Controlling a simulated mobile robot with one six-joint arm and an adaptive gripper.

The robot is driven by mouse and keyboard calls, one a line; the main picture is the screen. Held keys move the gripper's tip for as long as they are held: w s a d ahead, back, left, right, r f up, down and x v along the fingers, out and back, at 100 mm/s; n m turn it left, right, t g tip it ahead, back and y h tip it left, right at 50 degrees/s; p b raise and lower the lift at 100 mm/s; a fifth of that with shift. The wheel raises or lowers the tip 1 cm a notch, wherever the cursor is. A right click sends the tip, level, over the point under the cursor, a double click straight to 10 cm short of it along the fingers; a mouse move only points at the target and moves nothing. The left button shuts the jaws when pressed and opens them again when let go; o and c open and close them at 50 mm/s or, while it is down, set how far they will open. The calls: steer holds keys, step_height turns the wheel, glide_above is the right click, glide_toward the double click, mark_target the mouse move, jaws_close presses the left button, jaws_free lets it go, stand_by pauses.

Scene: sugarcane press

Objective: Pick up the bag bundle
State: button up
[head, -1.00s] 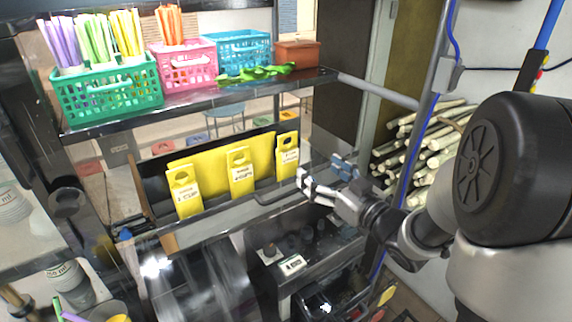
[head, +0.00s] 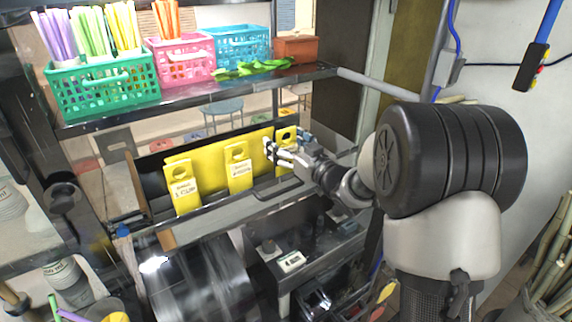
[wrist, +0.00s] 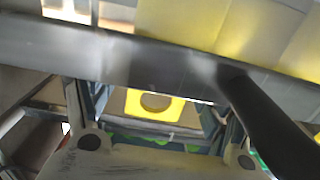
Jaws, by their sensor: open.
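Yellow bag bundles with handle holes and white labels stand in a dark holder (head: 150,172) on the lower shelf. The left bundle (head: 183,190), the middle bundle (head: 239,172) and the right bundle (head: 285,135) show in the head view. My gripper (head: 286,148) is open at the right bundle and covers part of it. In the wrist view, a yellow handle with a round hole (wrist: 138,104) shows between the open fingers. I cannot tell whether the fingers touch it.
Above, a metal shelf (head: 200,97) holds green (head: 105,88), pink (head: 182,65) and blue (head: 243,48) baskets. A dark bar (wrist: 110,52) crosses the wrist view close to the fingers. A press roller (head: 200,285) lies below the holder.

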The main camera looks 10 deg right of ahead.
steer(key=c, duration=1.1)
